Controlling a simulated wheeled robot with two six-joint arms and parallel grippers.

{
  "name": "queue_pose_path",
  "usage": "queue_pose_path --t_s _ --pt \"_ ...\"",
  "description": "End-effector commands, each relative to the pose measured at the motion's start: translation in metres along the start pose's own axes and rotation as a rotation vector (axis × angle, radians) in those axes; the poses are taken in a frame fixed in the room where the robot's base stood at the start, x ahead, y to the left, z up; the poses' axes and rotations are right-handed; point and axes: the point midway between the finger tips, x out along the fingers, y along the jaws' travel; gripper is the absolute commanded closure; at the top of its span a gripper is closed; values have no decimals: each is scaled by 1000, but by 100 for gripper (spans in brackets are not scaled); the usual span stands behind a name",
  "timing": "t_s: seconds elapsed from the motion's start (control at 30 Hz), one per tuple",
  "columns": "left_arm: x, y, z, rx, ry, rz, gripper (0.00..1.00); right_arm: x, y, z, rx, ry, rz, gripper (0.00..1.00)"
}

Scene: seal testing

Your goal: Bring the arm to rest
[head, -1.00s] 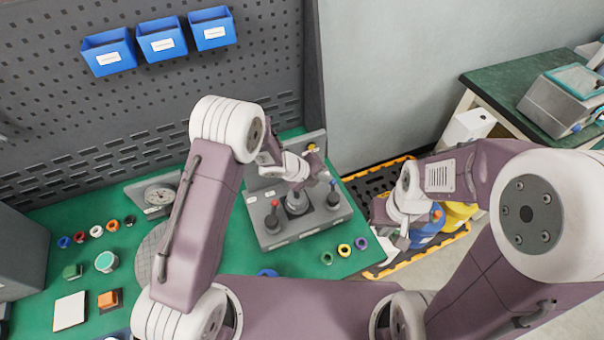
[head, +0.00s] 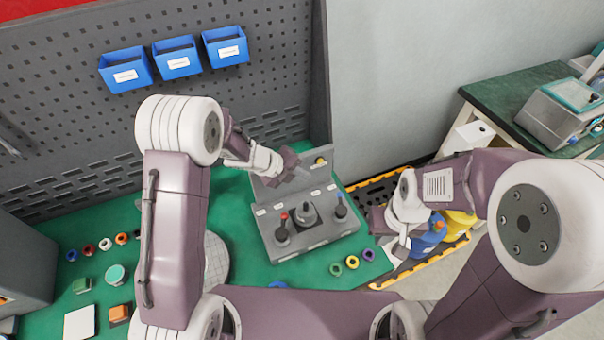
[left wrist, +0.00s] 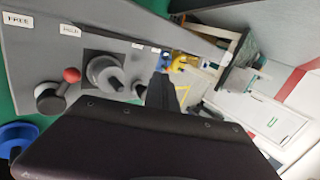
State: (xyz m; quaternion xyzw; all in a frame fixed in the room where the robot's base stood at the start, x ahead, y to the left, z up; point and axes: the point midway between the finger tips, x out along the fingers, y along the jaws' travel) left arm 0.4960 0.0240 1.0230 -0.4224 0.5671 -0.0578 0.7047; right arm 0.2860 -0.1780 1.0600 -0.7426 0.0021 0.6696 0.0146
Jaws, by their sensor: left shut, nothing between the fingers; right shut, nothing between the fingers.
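My left gripper (head: 303,172) is shut and empty. In the head view it hangs above the back part of a grey test fixture (head: 318,238). In the left wrist view its dark fingers (left wrist: 160,90) show together beside the fixture, with nothing held. The fixture carries a red-knobbed lever (left wrist: 71,75), a round central part (left wrist: 104,73) and a dark-knobbed lever (head: 340,203). My right gripper (head: 394,250) is shut and empty, to the right of the green bench, near the black and yellow tray; its fingertips are small in the picture.
Several coloured rings (head: 352,262) lie in front of the fixture. A black tray with a yellow edge (head: 440,250) holds blue and yellow items at right. Blue bins (head: 176,58) hang on the pegboard. Small parts and a white square (head: 79,322) lie at the bench's left.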

Motion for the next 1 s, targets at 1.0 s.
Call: queue_pose_path --t_s 1.0 --pt "-178 159 -79 -2297 -814 96 100 11 0 1 0 0 0 100"
